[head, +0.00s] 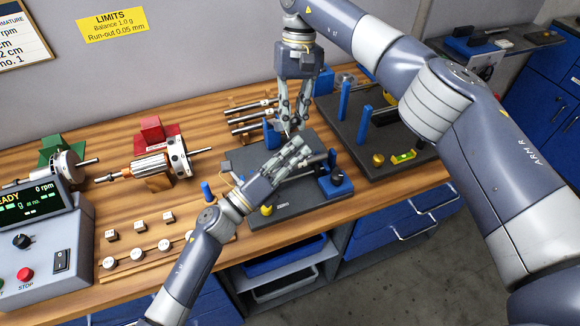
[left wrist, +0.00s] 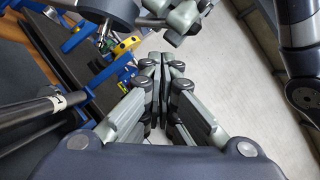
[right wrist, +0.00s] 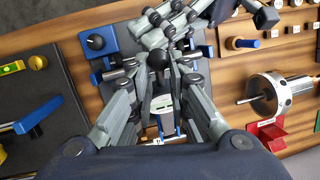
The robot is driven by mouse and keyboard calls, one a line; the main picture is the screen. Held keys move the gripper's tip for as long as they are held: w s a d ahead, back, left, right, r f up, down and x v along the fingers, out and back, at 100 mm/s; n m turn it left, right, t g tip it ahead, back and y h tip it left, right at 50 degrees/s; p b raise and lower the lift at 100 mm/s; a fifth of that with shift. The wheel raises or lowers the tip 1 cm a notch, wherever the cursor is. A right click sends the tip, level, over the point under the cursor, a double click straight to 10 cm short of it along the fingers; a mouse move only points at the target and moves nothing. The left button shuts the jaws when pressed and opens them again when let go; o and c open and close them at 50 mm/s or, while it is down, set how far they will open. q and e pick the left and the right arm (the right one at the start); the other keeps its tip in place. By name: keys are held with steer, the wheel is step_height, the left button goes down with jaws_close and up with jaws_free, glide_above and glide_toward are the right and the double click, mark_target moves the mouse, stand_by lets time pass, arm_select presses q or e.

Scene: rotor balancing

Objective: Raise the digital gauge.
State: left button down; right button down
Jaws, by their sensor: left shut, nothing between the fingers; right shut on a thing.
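My right gripper (head: 287,132) points down over the dark stand plate (head: 290,211). In the right wrist view its fingers (right wrist: 163,65) close around a dark round knob, with the pale body of what looks like the digital gauge (right wrist: 163,103) between them. The fingers hide most of the gauge in the head view. My left gripper (head: 304,147) is shut and empty, reaching over the plate close beside the right fingertips. Its closed fingers show in the left wrist view (left wrist: 158,66). I cannot tell whether the two grippers touch.
A second dark plate (head: 400,172) with blue posts and a yellow level (head: 404,157) stands to the right. A rotor (head: 160,163) on a red stand and the control box (head: 45,240) are on the left. Small weights (head: 138,226) lie in front. Metal shafts (head: 248,117) lie behind.

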arm_select(q)
steer(key=shift+w+a+r, duration=0.4)
steer(key=shift+w+r, duration=0.15)
steer(key=shift+r, duration=0.05)
steer(key=shift+w+a+r, duration=0.1)
steer(key=shift+w+r, duration=0.3)
steer(key=shift+r, duration=0.35)
arm_select(e)
steer(key=shift+d, duration=0.1)
steer(key=c, duration=1.7)
jaws_free()
steer(key=shift+f, duration=0.1)
arm_select(q)
steer(key=shift+r, duration=0.15)
steer(key=shift+a, duration=0.1)
arm_select(e)
steer(key=shift+d, duration=0.1)
